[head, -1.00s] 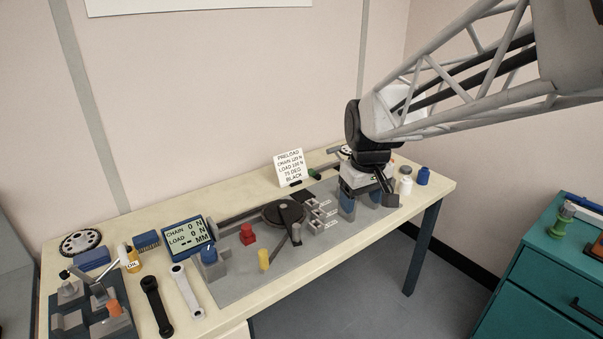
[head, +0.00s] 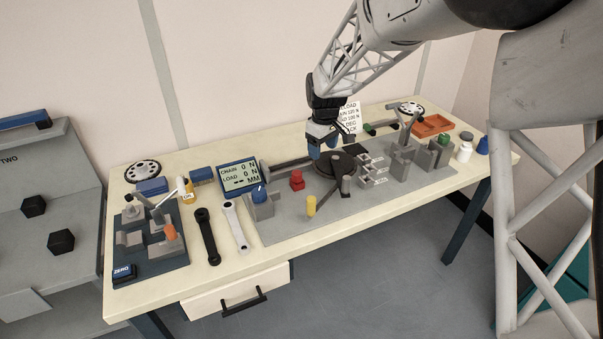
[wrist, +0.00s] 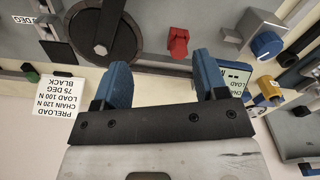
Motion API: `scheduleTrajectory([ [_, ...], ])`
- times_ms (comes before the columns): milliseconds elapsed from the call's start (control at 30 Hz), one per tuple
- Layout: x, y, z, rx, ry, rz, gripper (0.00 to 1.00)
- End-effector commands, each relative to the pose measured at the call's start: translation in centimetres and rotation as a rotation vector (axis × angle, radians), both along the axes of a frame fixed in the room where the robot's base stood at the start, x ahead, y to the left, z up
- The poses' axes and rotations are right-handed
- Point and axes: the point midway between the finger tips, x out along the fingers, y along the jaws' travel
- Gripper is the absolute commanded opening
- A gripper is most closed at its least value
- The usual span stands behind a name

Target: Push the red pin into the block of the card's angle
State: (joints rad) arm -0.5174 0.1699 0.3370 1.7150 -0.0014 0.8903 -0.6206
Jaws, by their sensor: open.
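A small red piece (head: 297,180), probably the red pin, stands on the grey plate left of the dark disc (head: 335,165); it also shows in the wrist view (wrist: 178,42). Labelled grey blocks (head: 374,168) stand right of the disc; their angles are too small to read. The white card (wrist: 55,105) reads preload, chain 120 N, load 100 N, 75 DEG, black; in the head view my arm partly covers it. My gripper (head: 323,146) hangs beside the disc's back edge, open and empty, its blue fingers apart in the wrist view (wrist: 163,82).
A yellow peg (head: 311,206) stands at the plate's front. Two wrenches (head: 207,236) lie farther left. Taller grey fixtures (head: 403,160) and an orange tray (head: 432,126) stand to the right.

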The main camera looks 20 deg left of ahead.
Motion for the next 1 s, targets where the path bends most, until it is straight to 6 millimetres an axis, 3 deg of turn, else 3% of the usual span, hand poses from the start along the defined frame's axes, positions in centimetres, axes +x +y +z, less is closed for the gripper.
scheduleTrajectory([
  [33, 0.4, 1.6, -1.2, -0.004, 0.007, 0.028, 0.66],
  [200, 1.3, 5.6, -4.1, -0.011, 0.017, 0.108, 0.66],
  [400, 1.7, 8.2, -6.1, -0.015, 0.024, 0.16, 0.66],
  [1000, 1.8, 8.6, -7.3, -0.016, 0.025, 0.17, 0.66],
])
